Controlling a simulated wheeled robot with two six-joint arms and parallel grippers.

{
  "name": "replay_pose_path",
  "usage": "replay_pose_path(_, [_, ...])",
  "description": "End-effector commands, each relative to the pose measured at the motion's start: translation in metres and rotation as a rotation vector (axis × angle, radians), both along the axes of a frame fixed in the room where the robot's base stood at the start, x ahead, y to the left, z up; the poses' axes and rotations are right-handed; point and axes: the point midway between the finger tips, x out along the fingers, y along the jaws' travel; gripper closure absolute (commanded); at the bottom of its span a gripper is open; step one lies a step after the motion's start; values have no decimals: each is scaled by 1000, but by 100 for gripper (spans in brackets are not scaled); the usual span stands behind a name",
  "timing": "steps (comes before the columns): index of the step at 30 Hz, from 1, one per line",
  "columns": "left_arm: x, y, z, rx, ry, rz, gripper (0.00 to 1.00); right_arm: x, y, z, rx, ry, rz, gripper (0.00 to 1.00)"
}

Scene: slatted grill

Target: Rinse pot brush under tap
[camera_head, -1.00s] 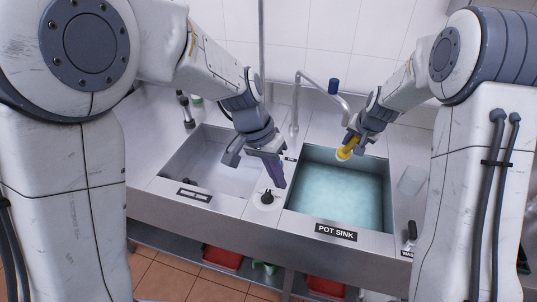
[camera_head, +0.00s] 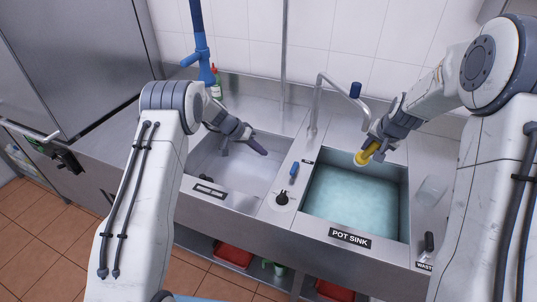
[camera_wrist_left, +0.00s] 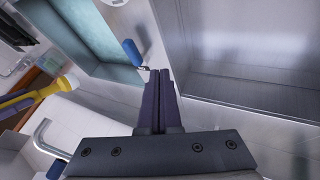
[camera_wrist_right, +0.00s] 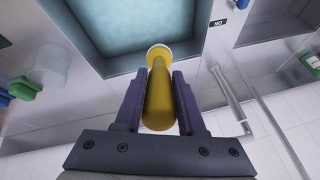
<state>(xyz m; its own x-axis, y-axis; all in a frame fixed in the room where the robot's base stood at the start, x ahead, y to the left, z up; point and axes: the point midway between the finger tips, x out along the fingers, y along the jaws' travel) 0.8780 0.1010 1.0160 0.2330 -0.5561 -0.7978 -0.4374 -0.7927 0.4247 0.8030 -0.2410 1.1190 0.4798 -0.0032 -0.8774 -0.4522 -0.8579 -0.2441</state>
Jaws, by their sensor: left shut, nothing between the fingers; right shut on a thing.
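The yellow pot brush (camera_head: 367,153) is in my right gripper (camera_head: 377,141), at the back edge of the filled pot sink, a little right of the tap. The right wrist view shows its yellow handle (camera_wrist_right: 160,92) between both fingers, with a pale round end pointing toward the water. My left gripper (camera_head: 262,150) is shut and empty above the left basin. Its fingers (camera_wrist_left: 161,85) are pressed together in the left wrist view.
The pot sink (camera_head: 323,232) holds bluish water. The left basin (camera_head: 215,170) looks empty apart from a small dark item. Between them are a blue-handled lever (camera_head: 293,169) and a dark knob (camera_head: 282,197).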

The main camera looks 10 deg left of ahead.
Motion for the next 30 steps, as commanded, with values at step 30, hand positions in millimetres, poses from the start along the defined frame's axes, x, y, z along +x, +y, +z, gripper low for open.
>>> replay_pose_path(30, [7,-85,-65,1,2,0,100,0,0,0,0,-1,0,100])
